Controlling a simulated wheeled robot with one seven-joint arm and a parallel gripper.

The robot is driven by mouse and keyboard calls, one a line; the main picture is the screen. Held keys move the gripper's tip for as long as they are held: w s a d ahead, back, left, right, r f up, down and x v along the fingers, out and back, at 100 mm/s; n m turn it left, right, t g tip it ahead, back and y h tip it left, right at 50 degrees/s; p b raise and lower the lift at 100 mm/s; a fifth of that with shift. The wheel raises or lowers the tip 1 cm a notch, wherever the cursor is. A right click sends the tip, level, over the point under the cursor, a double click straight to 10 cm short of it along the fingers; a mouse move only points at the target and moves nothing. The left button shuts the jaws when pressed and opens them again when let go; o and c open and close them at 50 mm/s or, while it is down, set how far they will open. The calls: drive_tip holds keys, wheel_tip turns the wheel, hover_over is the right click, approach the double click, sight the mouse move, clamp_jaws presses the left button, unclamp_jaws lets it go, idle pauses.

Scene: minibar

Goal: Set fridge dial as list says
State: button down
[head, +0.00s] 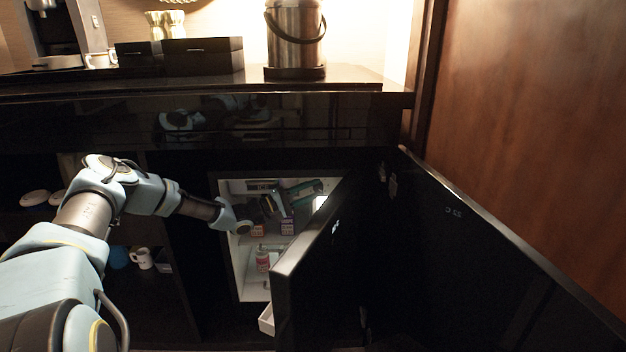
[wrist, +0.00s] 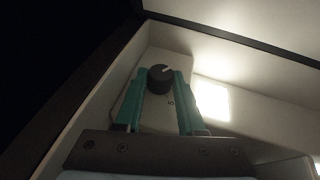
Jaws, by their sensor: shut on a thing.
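The fridge dial (wrist: 160,82) is a round black knob with a white pointer mark toward the upper right in the wrist view. It sits on a pale housing (wrist: 158,115) with a small digit below the knob, perhaps a 5. My gripper (wrist: 161,75) has its teal fingers closed on the two sides of the knob. In the head view my gripper (head: 306,189) is inside the upper part of the open minibar fridge (head: 238,278), and the dial is hidden there. No list can be made out.
The fridge door (head: 310,270) stands open at the right of the opening, and a larger cabinet door (head: 460,250) is open beyond it. A red-and-white can (head: 262,261) and small boxes (head: 287,227) stand on the fridge shelves. A mug (head: 142,258) is on the left shelf.

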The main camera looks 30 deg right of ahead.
drive_tip(key=shift+r+m+y+p, duration=0.15)
drive_tip(key=shift+m+y+p, duration=0.15)
drive_tip(key=shift+y+p, duration=0.55)
drive_tip(key=c, duration=0.5)
unclamp_jaws()
drive_tip(key=shift+a, duration=0.1)
drive_tip(key=a, duration=0.7)
drive_tip(key=w+a, duration=0.1)
drive_tip(key=a, duration=0.2)
drive_tip(key=shift+a+f+p, duration=0.3)
drive_tip(key=shift+f, duration=0.05)
drive_tip(key=shift+s, duration=0.1)
